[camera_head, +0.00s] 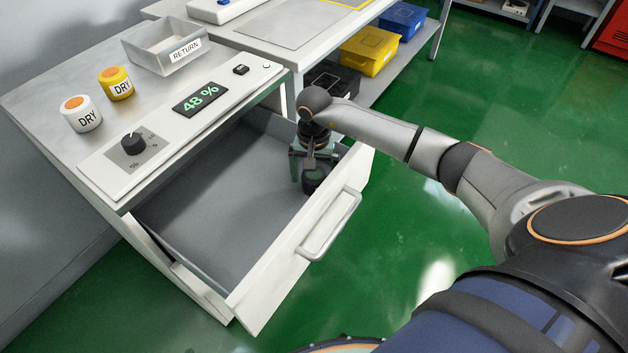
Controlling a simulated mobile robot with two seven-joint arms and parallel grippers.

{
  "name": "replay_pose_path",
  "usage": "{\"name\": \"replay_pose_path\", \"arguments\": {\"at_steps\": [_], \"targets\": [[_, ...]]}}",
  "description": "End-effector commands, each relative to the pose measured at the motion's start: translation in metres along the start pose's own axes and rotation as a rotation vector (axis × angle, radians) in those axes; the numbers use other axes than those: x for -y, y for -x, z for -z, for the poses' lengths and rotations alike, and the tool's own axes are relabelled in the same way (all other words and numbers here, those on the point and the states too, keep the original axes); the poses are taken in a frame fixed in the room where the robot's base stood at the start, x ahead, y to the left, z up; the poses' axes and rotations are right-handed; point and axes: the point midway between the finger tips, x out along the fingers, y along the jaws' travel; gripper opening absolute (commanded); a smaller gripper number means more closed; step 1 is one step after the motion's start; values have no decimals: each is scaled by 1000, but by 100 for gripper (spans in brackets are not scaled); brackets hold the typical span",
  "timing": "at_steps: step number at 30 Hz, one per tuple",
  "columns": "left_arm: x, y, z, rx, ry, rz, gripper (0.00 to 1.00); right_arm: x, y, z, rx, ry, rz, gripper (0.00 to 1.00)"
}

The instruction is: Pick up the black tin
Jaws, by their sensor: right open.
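The black tin (312,183) is in the far right end of the open drawer, standing on its grey floor; its top is partly hidden by my gripper. My right gripper (306,172) reaches down into the drawer from above, at the tin. Its jaws are open, with fingers seeming to stand on either side of the tin; I cannot tell whether they touch it. My left gripper is not in view.
The drawer (262,290) is pulled out, its front and handle (330,228) near my arm. The rest of the drawer is empty.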

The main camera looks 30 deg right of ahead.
Motion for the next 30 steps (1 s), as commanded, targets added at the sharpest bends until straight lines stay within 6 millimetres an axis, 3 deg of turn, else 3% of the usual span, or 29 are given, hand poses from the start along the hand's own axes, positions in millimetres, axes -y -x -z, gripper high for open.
{"name": "replay_pose_path", "arguments": {"at_steps": [5, 27, 30], "targets": [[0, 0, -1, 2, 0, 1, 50, 0, 0, 0, 0, 0, 0, 100], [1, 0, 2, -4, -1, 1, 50, 0, 1, 0, -1, 0, 0, 17], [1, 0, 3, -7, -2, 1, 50, 0, 1, 1, -1, 0, 0, 12]]}}
